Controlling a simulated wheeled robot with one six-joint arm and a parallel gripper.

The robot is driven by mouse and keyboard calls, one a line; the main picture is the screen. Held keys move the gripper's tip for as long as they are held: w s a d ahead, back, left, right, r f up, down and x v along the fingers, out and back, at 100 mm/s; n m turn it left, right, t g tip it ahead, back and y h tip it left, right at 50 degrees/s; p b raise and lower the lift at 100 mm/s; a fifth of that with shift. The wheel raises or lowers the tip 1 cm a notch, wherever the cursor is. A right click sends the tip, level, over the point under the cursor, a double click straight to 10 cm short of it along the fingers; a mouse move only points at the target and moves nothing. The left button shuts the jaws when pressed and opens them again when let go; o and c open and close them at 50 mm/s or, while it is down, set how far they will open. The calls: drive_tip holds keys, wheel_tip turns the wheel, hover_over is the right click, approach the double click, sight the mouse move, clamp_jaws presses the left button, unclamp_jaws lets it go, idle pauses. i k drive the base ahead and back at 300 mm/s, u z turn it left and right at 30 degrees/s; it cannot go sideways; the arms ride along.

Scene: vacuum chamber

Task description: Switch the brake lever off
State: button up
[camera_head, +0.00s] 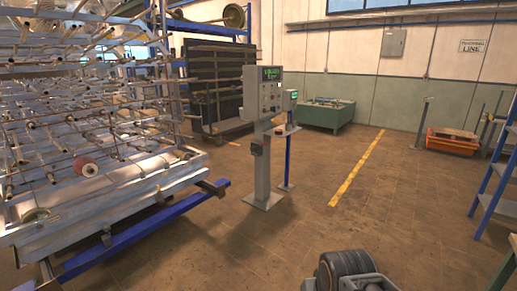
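A grey control cabinet (263,92) with a lit green display stands on a grey post in the middle of the view. Its front has several small knobs or buttons, too small to tell apart. A dark rounded part with grey metal at the bottom edge looks like part of my own arm. No gripper fingers show.
A large metal rack with rods and a blue beam (150,235) fills the left. A second post with a small screen (290,100) stands behind the cabinet. The brown floor between is clear, with a yellow line (357,170).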

sight(254, 148)
drive_tip(key=z, duration=0.05)
drive_tip(key=i, duration=4.55)
drive_tip(key=u, duration=0.2)
